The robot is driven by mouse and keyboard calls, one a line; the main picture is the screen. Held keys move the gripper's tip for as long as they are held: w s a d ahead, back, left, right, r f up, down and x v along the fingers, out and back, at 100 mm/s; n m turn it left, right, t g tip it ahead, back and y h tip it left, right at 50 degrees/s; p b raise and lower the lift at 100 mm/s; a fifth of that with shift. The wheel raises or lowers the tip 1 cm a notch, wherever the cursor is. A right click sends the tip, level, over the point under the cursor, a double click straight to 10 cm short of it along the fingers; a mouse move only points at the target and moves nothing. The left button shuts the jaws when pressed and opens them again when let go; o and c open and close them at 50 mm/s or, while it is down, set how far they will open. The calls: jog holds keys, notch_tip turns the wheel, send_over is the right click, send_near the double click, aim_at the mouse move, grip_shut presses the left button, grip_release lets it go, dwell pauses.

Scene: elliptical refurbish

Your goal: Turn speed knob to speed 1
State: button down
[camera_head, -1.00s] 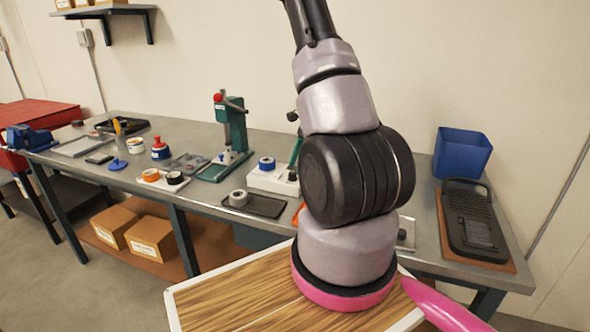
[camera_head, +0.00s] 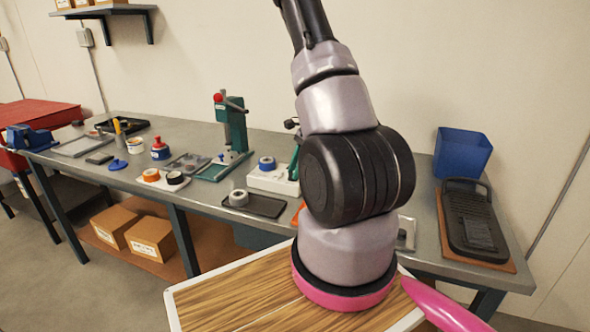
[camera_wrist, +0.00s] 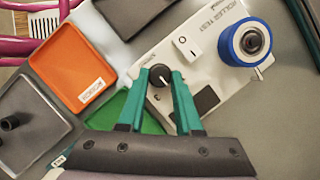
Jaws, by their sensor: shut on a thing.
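The white roller test unit (camera_wrist: 208,58) lies under my gripper in the wrist view. Its black speed knob (camera_wrist: 159,75) with a pale pointer line sits between the two green fingertips of my gripper (camera_wrist: 160,80), which is shut on it. A digit 3 shows on the panel near the knob; the other speed marks are too small or hidden. The unit also carries a white rocker switch (camera_wrist: 187,47) and a blue-rimmed roller (camera_wrist: 243,43). In the head view the unit (camera_head: 273,181) is partly seen left of my arm, which hides the knob and my gripper.
An orange tray (camera_wrist: 80,72) and a grey tray with a black peg (camera_wrist: 25,125) lie left of the unit in the wrist view. A green press (camera_head: 232,125) stands left on the bench, a blue bin (camera_head: 461,153) and black tray (camera_head: 472,222) at right.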

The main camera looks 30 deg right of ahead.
jog(key=n+g, duration=0.1)
jog(key=n, duration=0.3)
jog(key=shift+w+n+g, duration=0.2)
jog(key=shift+n+g, duration=0.2)
jog(key=shift+w+n+g+h, duration=0.1)
jog(key=shift+n+g+h, duration=0.4)
jog(key=shift+n, duration=1.4)
jog(key=shift+a, duration=0.1)
jog(key=c, duration=0.6)
grip_release()
jog(key=v, duration=1)
jog(key=shift+w+r, duration=0.3)
jog(key=shift+r, duration=0.05)
